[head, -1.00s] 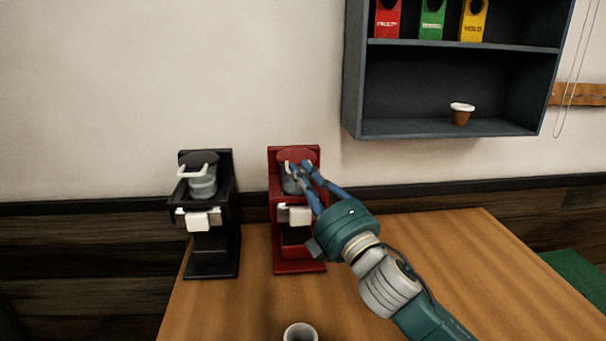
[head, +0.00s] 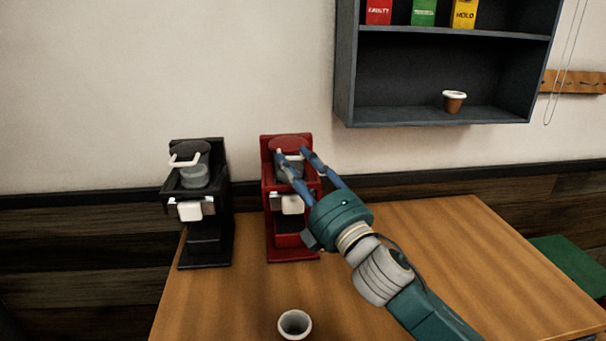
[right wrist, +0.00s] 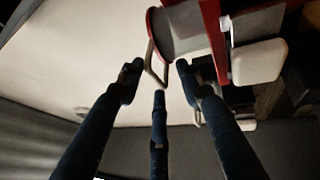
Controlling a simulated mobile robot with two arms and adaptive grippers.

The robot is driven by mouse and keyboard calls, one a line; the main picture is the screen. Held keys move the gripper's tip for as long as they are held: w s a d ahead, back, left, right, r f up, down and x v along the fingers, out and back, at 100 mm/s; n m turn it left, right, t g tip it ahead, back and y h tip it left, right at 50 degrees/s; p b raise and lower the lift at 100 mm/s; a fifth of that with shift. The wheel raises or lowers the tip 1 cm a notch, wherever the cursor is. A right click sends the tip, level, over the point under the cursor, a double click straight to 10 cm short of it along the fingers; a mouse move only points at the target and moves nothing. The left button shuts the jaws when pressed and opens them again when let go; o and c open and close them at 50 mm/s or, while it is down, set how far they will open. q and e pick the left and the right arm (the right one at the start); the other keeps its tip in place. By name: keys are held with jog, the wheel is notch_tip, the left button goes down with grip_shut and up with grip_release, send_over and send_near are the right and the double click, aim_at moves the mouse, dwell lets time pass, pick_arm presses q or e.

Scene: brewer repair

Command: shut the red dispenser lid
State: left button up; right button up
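The red dispenser (head: 282,238) stands on the table, left of my right arm. Its round red lid (head: 289,142) is at the top, above a grey container, with a pale loop handle at its front. How far the lid is raised is hard to tell. My right gripper (head: 292,153) is open, its blue fingers spread at the handle and partly covering the container. In the right wrist view, the lid's handle (right wrist: 152,62) shows between the spread fingertips (right wrist: 158,78), with nothing clamped; contact is unclear. My left gripper is not in view.
A black dispenser (head: 207,235) stands to the left. A cup (head: 294,324) stands at the table's front. A wall shelf (head: 345,85) with colored boxes and a small pot (head: 454,101) hangs at upper right. The table's right side (head: 465,240) is clear.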

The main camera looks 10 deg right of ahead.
jog(key=v, duration=1.2)
jog(key=shift+r, duration=0.1)
